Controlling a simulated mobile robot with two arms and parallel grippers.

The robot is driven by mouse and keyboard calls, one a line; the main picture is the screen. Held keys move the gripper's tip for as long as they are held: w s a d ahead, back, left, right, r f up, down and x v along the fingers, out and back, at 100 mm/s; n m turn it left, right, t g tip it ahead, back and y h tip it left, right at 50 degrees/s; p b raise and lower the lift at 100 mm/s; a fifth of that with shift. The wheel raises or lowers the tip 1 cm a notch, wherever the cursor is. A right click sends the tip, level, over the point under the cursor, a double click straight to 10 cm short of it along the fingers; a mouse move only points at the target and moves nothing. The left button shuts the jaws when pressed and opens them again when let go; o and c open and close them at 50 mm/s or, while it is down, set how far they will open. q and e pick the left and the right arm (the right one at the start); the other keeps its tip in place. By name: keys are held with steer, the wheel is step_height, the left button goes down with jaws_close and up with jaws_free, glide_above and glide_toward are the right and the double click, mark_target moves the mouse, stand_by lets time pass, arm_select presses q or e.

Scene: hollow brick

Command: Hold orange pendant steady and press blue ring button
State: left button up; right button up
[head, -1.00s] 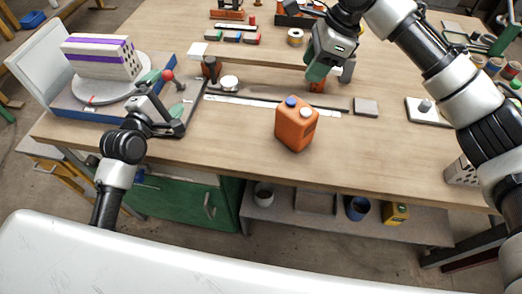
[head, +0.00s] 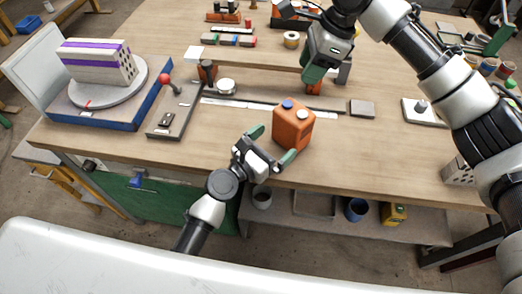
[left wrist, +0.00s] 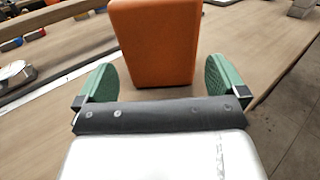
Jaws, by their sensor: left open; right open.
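The orange pendant (head: 293,128) stands upright on the workbench as a block, with a blue button (head: 288,104) and a white button (head: 302,115) on its top. It also shows in the left wrist view (left wrist: 158,40), where its top is cut off. My left gripper (head: 272,146) is open at its near side, green fingers spread toward its lower part. In the left wrist view the pendant stands ahead between the fingers, with gaps on both sides. My right gripper (head: 326,72) is open farther back, pointing down by a small orange object (head: 315,88) that it partly hides.
A turntable (head: 100,85) with a striped brick (head: 98,62) stands at the left. A lever plate with a red knob (head: 165,78) is beside it. A long metal strip (head: 270,107) lies behind the pendant. The bench's front edge is close to my left gripper.

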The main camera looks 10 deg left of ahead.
mark_target(283, 135)
arm_select(q)
steer(key=x, duration=0.6)
steer(key=c, duration=0.7)
steer(key=shift+c, duration=0.4)
arm_select(e)
jaws_close()
stand_by(0.9)
